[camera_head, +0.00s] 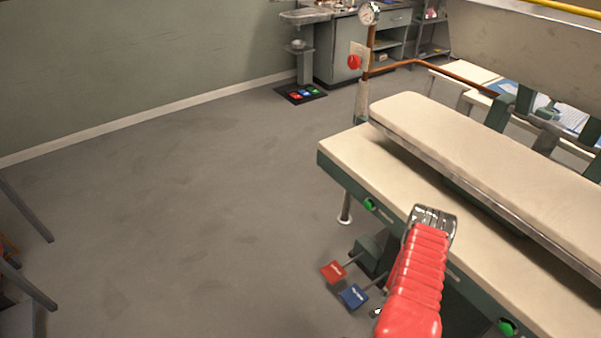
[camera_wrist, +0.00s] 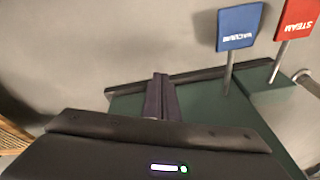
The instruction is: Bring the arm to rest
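My gripper (camera_wrist: 161,97) shows in the wrist view as two dark fingers lying side by side with no clear gap. It appears shut, with nothing visible between the fingers. A dark green base lies beyond the fingertips. My arm, in a red ribbed sleeve, rises at the lower right of the head view over the front edge of the pressing table (camera_head: 345,153). Its fingers cannot be made out there.
A red STEAM pedal (camera_head: 333,271) and a blue VACUUM pedal (camera_head: 354,295) stand low beside my arm; both show in the wrist view, red (camera_wrist: 298,20) and blue (camera_wrist: 239,27). A padded upper board (camera_head: 480,150) overhangs the table. Open floor (camera_head: 180,210) lies left.

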